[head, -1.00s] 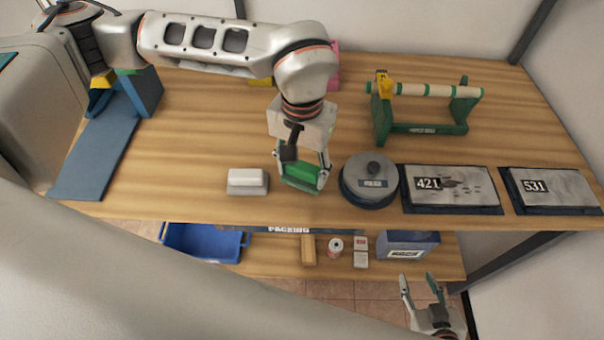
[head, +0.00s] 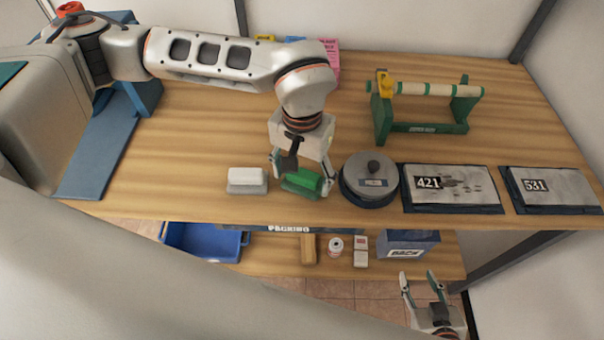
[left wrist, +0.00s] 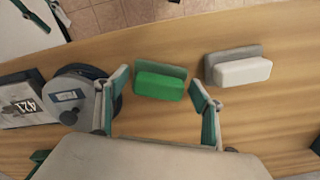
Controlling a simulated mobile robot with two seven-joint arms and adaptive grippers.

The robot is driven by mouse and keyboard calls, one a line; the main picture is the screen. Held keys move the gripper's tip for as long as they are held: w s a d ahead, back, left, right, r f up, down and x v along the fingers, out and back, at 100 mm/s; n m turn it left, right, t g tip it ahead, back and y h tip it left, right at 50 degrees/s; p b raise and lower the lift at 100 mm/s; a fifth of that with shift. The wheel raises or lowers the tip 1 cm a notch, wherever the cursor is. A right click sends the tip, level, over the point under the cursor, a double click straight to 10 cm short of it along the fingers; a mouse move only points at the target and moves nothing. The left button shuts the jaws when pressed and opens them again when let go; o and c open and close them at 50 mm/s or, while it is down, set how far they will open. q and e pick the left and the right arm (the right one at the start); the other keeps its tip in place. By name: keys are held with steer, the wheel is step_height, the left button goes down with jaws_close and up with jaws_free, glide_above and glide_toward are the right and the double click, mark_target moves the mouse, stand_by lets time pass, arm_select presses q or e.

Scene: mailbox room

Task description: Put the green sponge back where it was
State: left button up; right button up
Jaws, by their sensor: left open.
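My left gripper (head: 303,188) is open, with one finger on each side of the sponge and a gap to each finger in the left wrist view (left wrist: 157,98). A white sponge-like block (head: 248,175) on a similar grey base lies just left of it. My right gripper (head: 424,285) is low at the bottom right, its fingers apart and empty.
A round grey-lidded container (head: 370,180) stands close to the right of my left gripper. Beyond it lie the plates 421 (head: 453,188) and 531 (head: 550,190). A green roll stand (head: 425,108) is behind. A lower shelf holds a blue bin (head: 203,242) and small items.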

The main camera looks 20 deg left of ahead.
mark_target(302, 176)
arm_select(q)
step_height(302, 176, up, 12)
steer(key=shift+r+b, duration=0.2)
steer(key=shift+b, duration=0.15)
stand_by(0.5)
steer(key=shift+f, duration=0.1)
